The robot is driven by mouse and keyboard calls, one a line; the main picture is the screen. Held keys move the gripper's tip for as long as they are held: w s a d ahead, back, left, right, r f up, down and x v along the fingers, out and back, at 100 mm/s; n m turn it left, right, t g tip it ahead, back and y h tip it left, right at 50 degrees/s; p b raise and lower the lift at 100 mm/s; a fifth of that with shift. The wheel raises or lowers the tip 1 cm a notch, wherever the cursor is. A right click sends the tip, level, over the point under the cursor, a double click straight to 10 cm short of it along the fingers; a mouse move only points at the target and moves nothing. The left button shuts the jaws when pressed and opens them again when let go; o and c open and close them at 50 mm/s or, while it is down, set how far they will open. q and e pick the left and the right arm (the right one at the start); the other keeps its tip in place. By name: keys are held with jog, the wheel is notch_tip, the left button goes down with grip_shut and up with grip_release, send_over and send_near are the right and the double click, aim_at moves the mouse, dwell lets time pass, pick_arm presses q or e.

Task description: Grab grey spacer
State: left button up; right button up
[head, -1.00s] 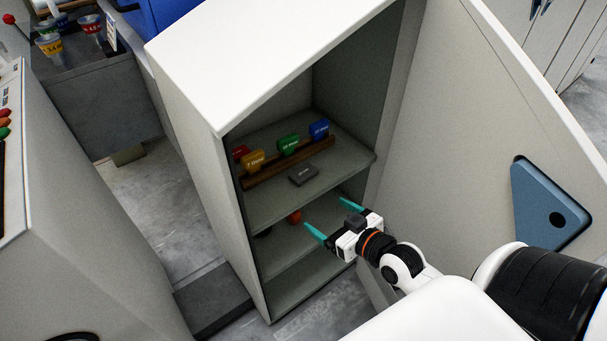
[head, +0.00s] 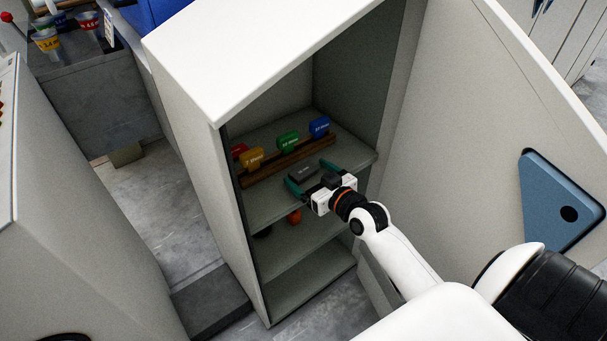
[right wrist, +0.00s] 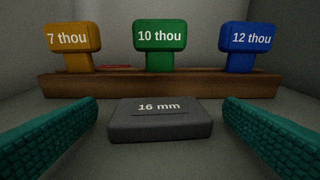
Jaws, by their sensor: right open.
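The grey spacer (right wrist: 160,121) is a dark block marked "16 mm". It lies flat on the cabinet's upper shelf (head: 262,205), in front of a wooden rack. In the head view the spacer (head: 303,173) shows just beyond my right gripper (head: 311,177). In the right wrist view, my right gripper's (right wrist: 160,130) two teal fingers are open, one on each side of the spacer, with a gap on both sides. Nothing is held. My left gripper is in neither view.
The wooden rack (right wrist: 160,85) behind the spacer holds a yellow "7 thou" tag (right wrist: 73,42), a green "10 thou" tag (right wrist: 159,44) and a blue "12 thou" tag (right wrist: 248,44). A red ball-like thing (head: 295,216) is on the lower level. The cabinet door (head: 450,130) stands open at right.

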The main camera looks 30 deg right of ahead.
jog(key=shift+w+f, duration=0.1)
jog(key=shift+w, duration=0.45)
jog(key=c, duration=1.1)
